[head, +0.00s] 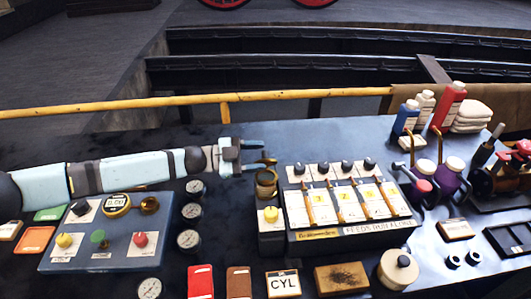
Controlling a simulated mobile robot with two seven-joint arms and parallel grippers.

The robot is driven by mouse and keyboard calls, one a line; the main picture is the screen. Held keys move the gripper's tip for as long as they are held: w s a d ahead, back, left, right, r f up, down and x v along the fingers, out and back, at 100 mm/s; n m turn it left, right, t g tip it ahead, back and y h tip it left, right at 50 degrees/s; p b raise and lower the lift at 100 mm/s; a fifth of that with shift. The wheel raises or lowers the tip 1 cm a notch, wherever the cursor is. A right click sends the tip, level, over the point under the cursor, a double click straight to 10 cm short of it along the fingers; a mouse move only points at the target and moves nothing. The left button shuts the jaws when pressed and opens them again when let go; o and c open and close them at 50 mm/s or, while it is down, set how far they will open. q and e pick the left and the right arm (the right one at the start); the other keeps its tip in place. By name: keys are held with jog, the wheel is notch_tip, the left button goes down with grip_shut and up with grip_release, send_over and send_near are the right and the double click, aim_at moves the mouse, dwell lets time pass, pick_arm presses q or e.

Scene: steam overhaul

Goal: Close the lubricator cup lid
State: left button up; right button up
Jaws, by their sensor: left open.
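The lubricator (350,232) is a dark box with several numbered sight-feed panels and knobs along its top. At its left end stands a small round brass cup (266,188) with a dark top. Whether its lid is up or down is hard to tell, as my left gripper partly covers the cup's far side. My left gripper (259,154) is open and empty, just above and behind the cup, its fingers pointing right. I cannot tell if a finger touches the cup. My right gripper is not in view.
A yellow-knobbed block (270,216) stands in front of the cup. A blue control box (110,240) and several gauges (189,239) lie left. Bottles (406,117) and oil cans (452,180) stand right. A yellow rail (150,102) runs behind.

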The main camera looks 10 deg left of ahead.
pick_arm(q)
jog(key=shift+w+d, duration=0.15)
jog(key=shift+d, duration=0.45)
jog(key=shift+w+d, duration=0.15)
jog(key=shift+d, duration=0.4)
jog(key=c, duration=0.8)
jog(key=shift+o, duration=0.2)
